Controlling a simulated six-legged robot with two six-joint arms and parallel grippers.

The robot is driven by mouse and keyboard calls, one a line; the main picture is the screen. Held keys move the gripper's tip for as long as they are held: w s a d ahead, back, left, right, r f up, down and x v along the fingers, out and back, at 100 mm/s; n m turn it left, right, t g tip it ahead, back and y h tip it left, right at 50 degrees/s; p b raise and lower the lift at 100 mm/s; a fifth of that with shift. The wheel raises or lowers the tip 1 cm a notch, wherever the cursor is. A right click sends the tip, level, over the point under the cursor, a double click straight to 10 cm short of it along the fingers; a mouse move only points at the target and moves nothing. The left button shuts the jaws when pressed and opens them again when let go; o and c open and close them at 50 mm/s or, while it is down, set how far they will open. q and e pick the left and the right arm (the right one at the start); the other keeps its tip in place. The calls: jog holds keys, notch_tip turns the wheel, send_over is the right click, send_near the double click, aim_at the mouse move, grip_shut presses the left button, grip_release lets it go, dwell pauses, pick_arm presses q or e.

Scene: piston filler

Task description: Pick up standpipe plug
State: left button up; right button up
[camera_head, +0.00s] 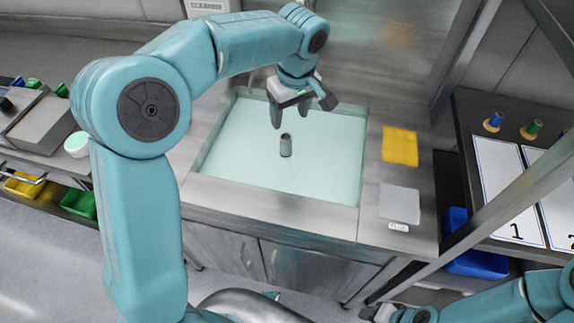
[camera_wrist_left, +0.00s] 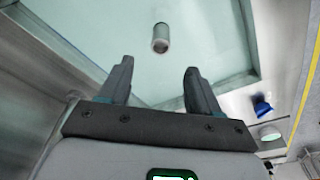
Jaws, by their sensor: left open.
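The standpipe plug (camera_head: 286,145) is a small grey cylinder with a dark top, upright in the pale green basin (camera_head: 230,175) of the steel counter. It also shows in the left wrist view (camera_wrist_left: 160,40), ahead of the fingertips and roughly between their lines. My left gripper (camera_head: 290,118) is open and empty above the basin, behind the plug and apart from it. Its two dark fingers (camera_wrist_left: 158,75) show spread in the left wrist view. My right arm (camera_head: 500,305) shows at the lower right; its gripper's fingers cannot be made out clearly.
A yellow cloth (camera_head: 400,146) and a grey pad (camera_head: 399,203) with a small label lie on the counter right of the basin. A dark side table with numbered sheets (camera_head: 508,195) stands at the right, behind a slanted metal post. Coloured bins (camera_head: 80,203) sit at the left.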

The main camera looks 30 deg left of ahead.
aim_at(285, 145)
pick_arm(q)
jog(key=f, duration=0.5)
jog(key=a+f, duration=0.1)
jog(key=f, duration=0.1)
jog(key=shift+w+f, duration=0.25)
jog(key=shift+w, duration=0.05)
jog(key=f, duration=0.6)
jog(key=shift+w+a, duration=0.1)
jog(key=shift+a, duration=0.25)
grip_shut()
jog(key=shift+r, duration=0.1)
